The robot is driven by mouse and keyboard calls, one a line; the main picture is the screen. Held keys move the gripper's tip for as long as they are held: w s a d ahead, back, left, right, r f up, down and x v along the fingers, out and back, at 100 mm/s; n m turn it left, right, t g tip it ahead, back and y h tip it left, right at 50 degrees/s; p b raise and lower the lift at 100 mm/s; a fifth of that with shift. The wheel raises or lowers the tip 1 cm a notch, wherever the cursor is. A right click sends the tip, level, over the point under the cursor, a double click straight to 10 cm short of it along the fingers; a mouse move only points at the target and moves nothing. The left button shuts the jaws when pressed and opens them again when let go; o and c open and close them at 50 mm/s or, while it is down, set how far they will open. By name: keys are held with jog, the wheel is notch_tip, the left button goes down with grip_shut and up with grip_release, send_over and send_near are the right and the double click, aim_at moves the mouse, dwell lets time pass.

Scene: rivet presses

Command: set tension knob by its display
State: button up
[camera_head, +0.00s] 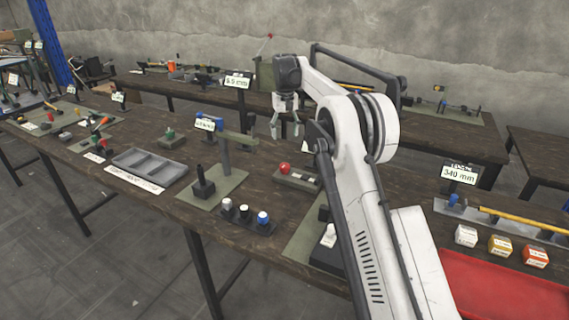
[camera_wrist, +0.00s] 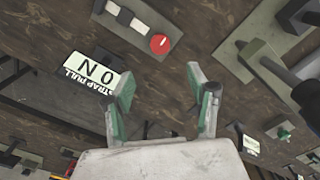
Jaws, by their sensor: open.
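The likely tension knob is a red round knob (camera_wrist: 160,43) with a white mark, at one end of a grey plate (camera_wrist: 137,20) in the wrist view. In the head view the red knob (camera_head: 285,168) sits on a grey block on the bench, left of my arm. A display (camera_wrist: 88,80) reads "STRAP PULL" and "0 N", upside down, left of the fingers in the wrist view. My gripper (camera_wrist: 167,92) is open and empty. In the head view my gripper (camera_head: 286,122) hangs above the bench, apart from the knob and behind it.
A post with a horizontal arm (camera_head: 224,150) stands left of the knob. A rack of capped pieces (camera_head: 245,218) lies in front. A grey tray (camera_head: 150,167) is farther left. At right are a red tray (camera_head: 505,290), small boxes and a "340 mm" display (camera_head: 459,173).

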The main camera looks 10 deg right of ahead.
aim_at(285, 165)
jog(key=f, duration=1.5)
jog(key=shift+w, duration=0.35)
jog(key=shift+c, duration=0.3)
jog(key=c, duration=1.1)
